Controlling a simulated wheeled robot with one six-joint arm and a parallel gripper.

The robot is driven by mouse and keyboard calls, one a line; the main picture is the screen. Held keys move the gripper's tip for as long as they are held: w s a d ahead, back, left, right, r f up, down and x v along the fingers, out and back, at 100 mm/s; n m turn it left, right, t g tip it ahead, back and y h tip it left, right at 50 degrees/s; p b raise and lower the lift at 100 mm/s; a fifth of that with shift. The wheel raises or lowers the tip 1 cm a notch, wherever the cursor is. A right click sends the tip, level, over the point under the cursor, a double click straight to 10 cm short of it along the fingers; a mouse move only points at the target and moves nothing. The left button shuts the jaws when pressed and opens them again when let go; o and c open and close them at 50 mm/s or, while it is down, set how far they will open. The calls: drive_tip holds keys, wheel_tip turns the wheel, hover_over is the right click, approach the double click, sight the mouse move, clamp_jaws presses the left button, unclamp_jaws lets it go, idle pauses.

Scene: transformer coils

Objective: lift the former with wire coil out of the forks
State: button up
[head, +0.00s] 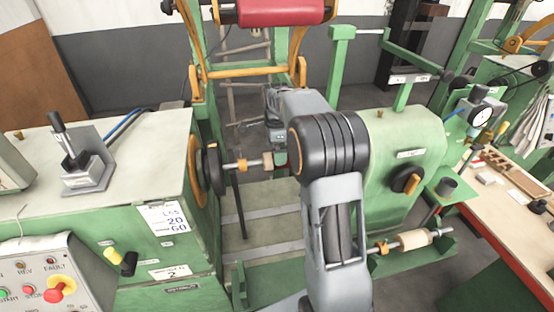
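A former on a shaft (243,165), with an orange collar and a pale tan end, runs between the dark disc of the green winding machine at left and my arm. Its right part is hidden behind my arm, and I cannot see a wire coil or forks there. My gripper (278,150) is over the right end of this shaft, mostly hidden by my own wrist; whether its fingers are open or touching the former does not show. A second former, a tan cylinder (412,240) on a shaft with orange collars, lies low at right on a green support (418,256).
The green headstock cabinet (100,155) stands left with a control panel (45,275) in front. The green tailstock housing (410,140) stands right. A red roll (282,12) hangs above on a green frame. A workbench (515,215) with small parts is far right.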

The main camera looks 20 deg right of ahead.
drive_tip(key=shift+s+f, duration=0.2)
drive_tip(key=shift+f, duration=2.15)
drive_tip(key=c, duration=1.4)
drive_tip(key=shift+s+d+p, duration=0.1)
drive_tip(key=shift+d+p, duration=0.25)
drive_tip(key=shift+d, duration=0.25)
drive_tip(key=shift+c, duration=0.2)
drive_tip(key=o, duration=1.5)
drive_tip(key=shift+c, duration=0.2)
drive_tip(key=shift+r, duration=0.1)
wheel_tip(320, 180, up, 14)
drive_tip(key=w+b, duration=0.1)
